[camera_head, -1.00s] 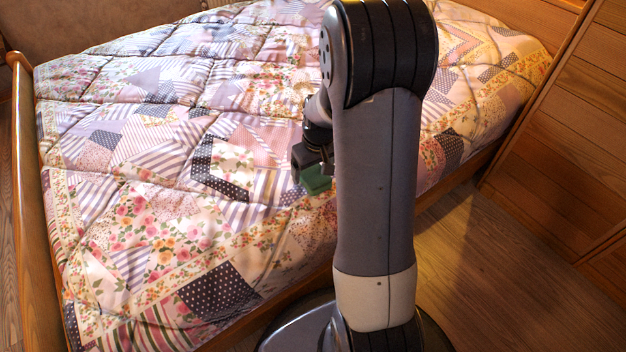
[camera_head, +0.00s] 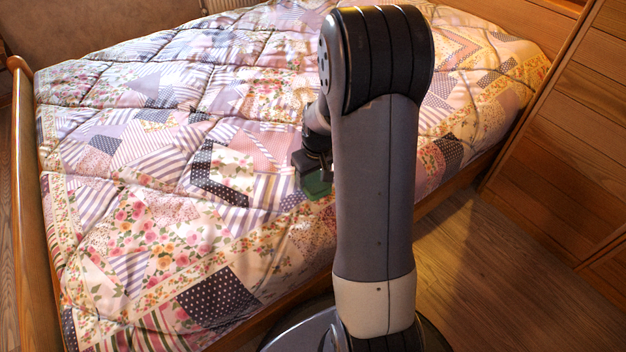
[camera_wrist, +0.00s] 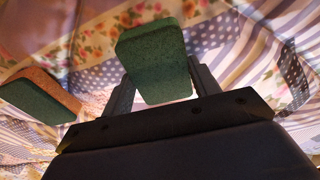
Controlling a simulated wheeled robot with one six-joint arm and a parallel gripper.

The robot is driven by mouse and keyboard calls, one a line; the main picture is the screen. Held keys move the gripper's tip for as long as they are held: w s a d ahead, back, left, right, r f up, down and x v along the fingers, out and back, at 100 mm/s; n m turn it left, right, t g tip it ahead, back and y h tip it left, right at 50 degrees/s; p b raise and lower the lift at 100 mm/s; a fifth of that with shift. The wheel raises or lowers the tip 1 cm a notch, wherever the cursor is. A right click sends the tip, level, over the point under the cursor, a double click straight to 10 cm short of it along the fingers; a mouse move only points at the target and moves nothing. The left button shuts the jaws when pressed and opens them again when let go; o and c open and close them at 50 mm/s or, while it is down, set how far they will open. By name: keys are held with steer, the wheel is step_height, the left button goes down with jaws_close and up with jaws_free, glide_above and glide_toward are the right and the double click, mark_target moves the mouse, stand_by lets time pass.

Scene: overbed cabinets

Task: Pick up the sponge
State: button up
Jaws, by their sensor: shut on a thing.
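In the head view the same green sponge (camera_head: 318,186) shows just below my gripper (camera_head: 316,170), over the bed, partly hidden by my arm. I cannot tell whether it touches the quilt. A second sponge (camera_wrist: 40,98), green with an orange side, is at the left of the wrist view, apart from my gripper. It does not show in the head view.
The bed's patchwork quilt (camera_head: 150,150) fills most of the head view. A wooden bed rail (camera_head: 28,200) runs along the left. Wooden cabinets (camera_head: 560,130) stand at the right, with bare wooden floor (camera_head: 480,270) in front of them.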

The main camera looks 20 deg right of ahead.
mark_target(313, 179)
steer(key=shift+r, duration=0.1)
step_height(313, 179, up, 10)
steer(key=p, duration=0.3)
steer(key=shift+p, duration=0.35)
steer(key=o, duration=0.3)
steer(key=shift+c, duration=1.2)
